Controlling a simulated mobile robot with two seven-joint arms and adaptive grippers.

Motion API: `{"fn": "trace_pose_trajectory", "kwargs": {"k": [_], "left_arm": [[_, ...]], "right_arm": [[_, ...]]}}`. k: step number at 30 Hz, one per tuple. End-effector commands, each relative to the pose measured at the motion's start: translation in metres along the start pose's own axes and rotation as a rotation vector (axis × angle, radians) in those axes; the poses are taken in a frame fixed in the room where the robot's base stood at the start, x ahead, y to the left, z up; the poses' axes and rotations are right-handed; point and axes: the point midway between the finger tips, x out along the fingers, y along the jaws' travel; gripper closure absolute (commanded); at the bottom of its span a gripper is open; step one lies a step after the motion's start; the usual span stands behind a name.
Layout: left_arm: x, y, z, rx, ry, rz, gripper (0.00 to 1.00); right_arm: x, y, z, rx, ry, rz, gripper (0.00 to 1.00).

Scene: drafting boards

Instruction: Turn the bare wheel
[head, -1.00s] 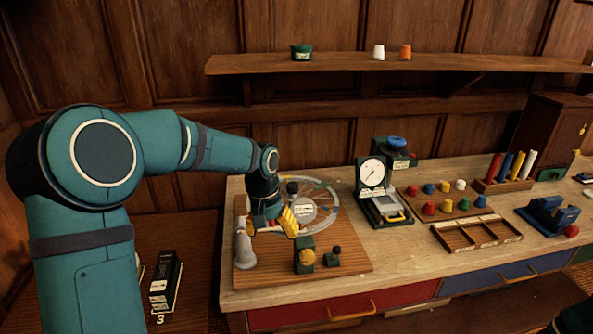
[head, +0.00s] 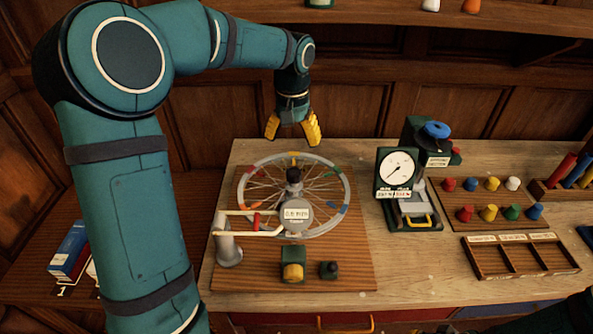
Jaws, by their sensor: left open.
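The bare wheel (head: 335,171) is a spoked grey rim with coloured marks, mounted on a wooden board (head: 345,275) on the bench. A dark hub knob (head: 293,175) stands at its centre, and a round labelled plate (head: 296,214) covers part of its near side. My left gripper (head: 293,138) has yellow fingers spread apart and empty. It hangs above the far side of the wheel and looks clear of the rim. My right gripper is not in view.
A grey post with a pale curved bar (head: 230,250) stands at the wheel's near left. A green block with a yellow knob (head: 292,265) and a small dark knob (head: 329,269) sit in front. A dial gauge (head: 397,172) stands to the right, beside coloured pegs (head: 489,213).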

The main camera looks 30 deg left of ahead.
Motion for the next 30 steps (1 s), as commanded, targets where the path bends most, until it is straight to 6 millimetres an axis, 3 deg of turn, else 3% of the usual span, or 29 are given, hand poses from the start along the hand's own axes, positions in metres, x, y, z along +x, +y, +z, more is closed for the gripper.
{"fn": "trace_pose_trajectory", "kwargs": {"k": [9,15,21,30], "left_arm": [[0.065,0.000,0.001,0.000,-0.004,0.000,0.26],[0.098,0.000,0.001,0.000,-0.004,-0.001,0.26],[0.116,0.000,0.000,0.001,-0.001,0.000,0.26],[0.119,0.000,0.000,0.001,0.000,0.000,0.26]], "right_arm": [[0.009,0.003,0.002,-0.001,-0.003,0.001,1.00],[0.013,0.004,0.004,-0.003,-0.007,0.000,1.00],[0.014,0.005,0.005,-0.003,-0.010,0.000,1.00],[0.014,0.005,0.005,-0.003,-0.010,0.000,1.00]]}}
